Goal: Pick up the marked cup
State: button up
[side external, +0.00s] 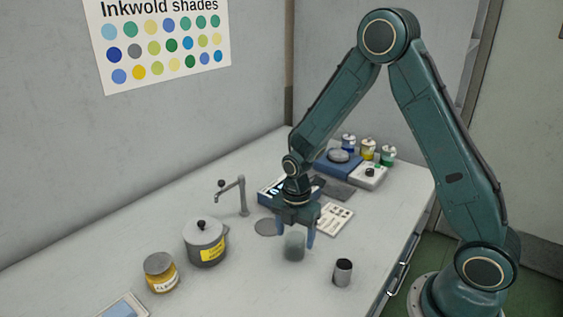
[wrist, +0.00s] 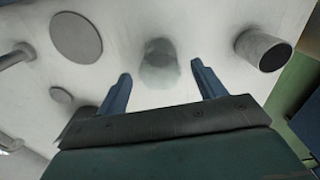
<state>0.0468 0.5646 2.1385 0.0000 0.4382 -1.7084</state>
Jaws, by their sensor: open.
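A translucent grey-green cup (side external: 294,248) stands on the bench below my gripper (side external: 296,238). In the wrist view this cup (wrist: 160,64) appears just beyond the fingertips, lined up with the gap between them. My gripper (wrist: 160,72) is open, pointing down, with nothing held; whether the fingers reach down around the cup is unclear. A second cup, grey with a dark inside (side external: 343,272), stands to the right, apart from the fingers; it also shows at the right of the wrist view (wrist: 262,50). I cannot make out a mark on either cup.
A lidded grey pot with a yellow label (side external: 206,243) and an amber jar (side external: 161,273) stand to the left. A scale (side external: 370,176) and small paint jars (side external: 368,149) are behind.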

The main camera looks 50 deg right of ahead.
aim_at(295, 245)
jog(key=shift+f, duration=2.25)
jog(key=c, duration=1)
